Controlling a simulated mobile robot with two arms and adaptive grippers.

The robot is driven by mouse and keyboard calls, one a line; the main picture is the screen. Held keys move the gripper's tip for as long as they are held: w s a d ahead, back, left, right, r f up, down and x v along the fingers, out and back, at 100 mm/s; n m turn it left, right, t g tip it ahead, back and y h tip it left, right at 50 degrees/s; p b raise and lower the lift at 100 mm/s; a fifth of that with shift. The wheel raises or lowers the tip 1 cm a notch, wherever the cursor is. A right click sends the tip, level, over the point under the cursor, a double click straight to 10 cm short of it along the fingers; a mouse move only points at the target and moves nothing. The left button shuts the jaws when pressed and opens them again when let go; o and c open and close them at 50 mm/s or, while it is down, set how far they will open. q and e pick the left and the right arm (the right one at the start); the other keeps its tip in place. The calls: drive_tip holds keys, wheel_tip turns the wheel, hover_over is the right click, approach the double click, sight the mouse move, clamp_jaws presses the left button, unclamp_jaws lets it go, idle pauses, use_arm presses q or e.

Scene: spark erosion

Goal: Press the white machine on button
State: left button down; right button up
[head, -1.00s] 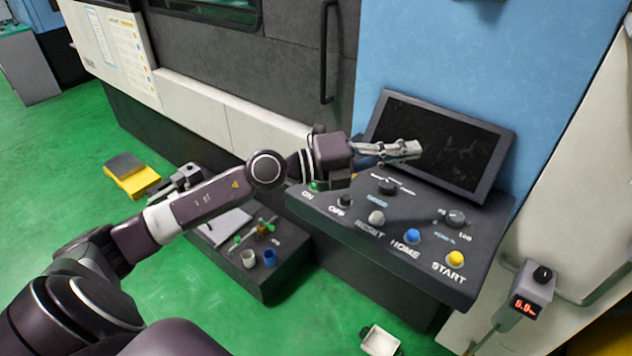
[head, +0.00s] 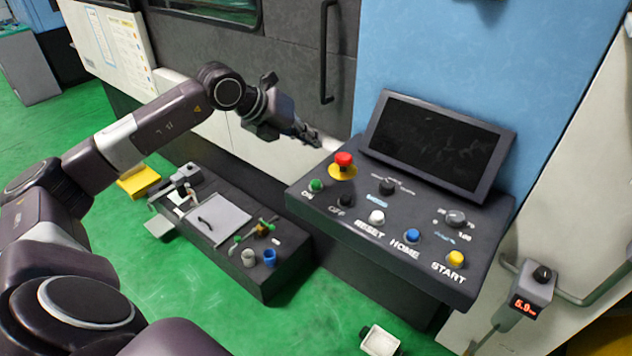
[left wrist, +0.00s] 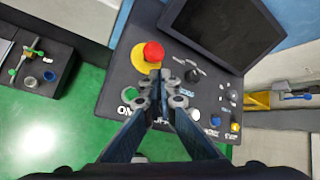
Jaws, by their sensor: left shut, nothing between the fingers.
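The control panel (head: 400,235) slopes below a dark screen on the machine. The green ON button (head: 316,185) is at its left end, with the black OFF button (head: 346,199) beside it. The white RESET button (head: 376,217) is further right. My left gripper (head: 314,139) is shut and empty, near the panel's upper left corner and apart from the ON button in the head view. In the left wrist view its fingertips (left wrist: 160,78) lie in front of the panel and cover part of the button row. My right gripper is not in view.
A red emergency stop (head: 343,159) on a yellow base stands close to my left fingertips. The screen (head: 436,143) rises behind the buttons. The blue HOME button (head: 412,236) and yellow START button (head: 456,258) are to the right. A dark tool tray (head: 262,285) is lower left.

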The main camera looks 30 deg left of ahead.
use_arm(q)
drive_tip(key=shift+f, duration=0.1)
drive_tip(key=b, duration=0.5)
hover_over(313, 183)
wheel_tip(313, 183, down, 8)
drive_tip(key=shift+w+r, duration=0.1)
drive_tip(key=shift+r, duration=0.05)
drive_tip(key=shift+f+b, duration=0.5)
idle(0.7)
drive_tip(key=shift+f+b, duration=0.35)
drive_tip(key=shift+b, duration=0.1)
drive_tip(key=shift+f+b, duration=0.45)
drive_tip(key=shift+b, duration=0.05)
idle(0.5)
drive_tip(key=shift+r, duration=0.1)
idle(0.3)
drive_tip(key=shift+r+p, duration=0.5)
drive_tip(key=shift+r, duration=0.25)
